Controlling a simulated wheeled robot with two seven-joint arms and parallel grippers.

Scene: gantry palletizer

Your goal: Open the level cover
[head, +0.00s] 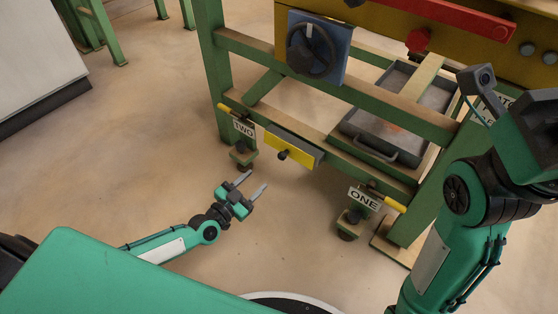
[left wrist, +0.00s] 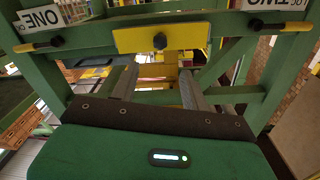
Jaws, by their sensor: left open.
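The level cover appears to be the small yellow plate (head: 300,153) with a black knob (head: 283,154), on the front of the green frame's lower beam between the TWO and ONE labels. It hangs flat there, and what is behind it is hidden. In the left wrist view the yellow plate (left wrist: 190,37) and its knob (left wrist: 160,41) show at upper middle. My left gripper (head: 256,182) is open and empty, low over the floor in front of the cover and apart from it. Its fingers also show in the left wrist view (left wrist: 158,76). My right gripper is out of the picture.
Yellow-and-black handles sit beside the TWO label (head: 244,128) and ONE label (head: 363,199). A grey tray (head: 352,128) lies behind the beam.

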